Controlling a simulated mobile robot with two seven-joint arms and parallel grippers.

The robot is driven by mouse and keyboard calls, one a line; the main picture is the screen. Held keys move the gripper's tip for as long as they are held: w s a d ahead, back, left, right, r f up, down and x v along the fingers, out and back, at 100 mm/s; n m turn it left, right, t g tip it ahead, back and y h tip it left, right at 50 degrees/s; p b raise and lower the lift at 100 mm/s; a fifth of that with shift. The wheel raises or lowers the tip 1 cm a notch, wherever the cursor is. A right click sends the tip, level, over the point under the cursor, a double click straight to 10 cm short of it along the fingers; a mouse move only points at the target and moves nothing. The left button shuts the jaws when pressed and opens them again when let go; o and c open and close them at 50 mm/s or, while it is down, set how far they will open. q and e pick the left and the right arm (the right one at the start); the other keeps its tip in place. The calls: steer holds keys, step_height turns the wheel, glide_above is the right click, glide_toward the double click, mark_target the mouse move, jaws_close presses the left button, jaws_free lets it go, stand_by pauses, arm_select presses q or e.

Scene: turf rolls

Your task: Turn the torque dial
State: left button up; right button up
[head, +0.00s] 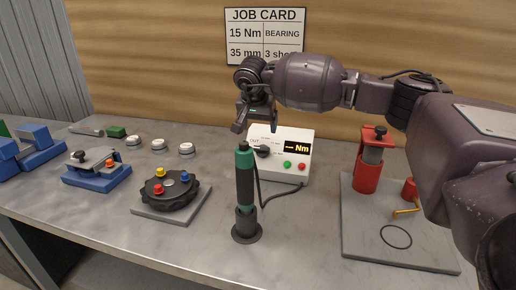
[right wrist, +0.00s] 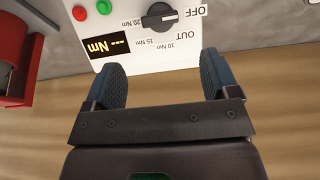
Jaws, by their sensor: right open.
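The torque dial (right wrist: 160,17) is a dark knob with a pale pointer mark on a white control box (right wrist: 150,52). In the right wrist view the box appears upside down, and the pointer mark lies toward OFF. Labels OUT, 10 Nm, 15 Nm and 20 Nm run around the dial. The display (right wrist: 108,46) shows dashes and Nm. In the head view the dial (head: 262,151) is on the box's left. My right gripper (right wrist: 162,70) is open and empty, its two fingers apart, short of the dial. It also shows above the box in the head view (head: 256,120).
A green and black driver (head: 245,185) stands upright in front of the box, with a cable. A red press (head: 368,170) is on a grey plate at right. A black dial plate (head: 170,190) and blue fixtures (head: 97,175) are at left. A job card (head: 265,35) reads 15 Nm.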

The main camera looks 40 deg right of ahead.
mark_target(262, 147)
steer(key=b+x, duration=0.1)
steer(key=x, duration=0.7)
steer(key=shift+f, duration=0.25)
steer(key=shift+x, duration=0.8)
arm_select(q)
steer(key=shift+w+d+f, duration=0.1)
steer(key=shift+w+f, duration=0.15)
steer(key=shift+w, duration=0.15)
arm_select(e)
steer(key=shift+r, duration=0.1)
steer(key=shift+c, duration=0.6)
steer(key=c, duration=0.8)
arm_select(q)
steer(key=shift+s+f, duration=0.2)
steer(key=shift+s, duration=0.15)
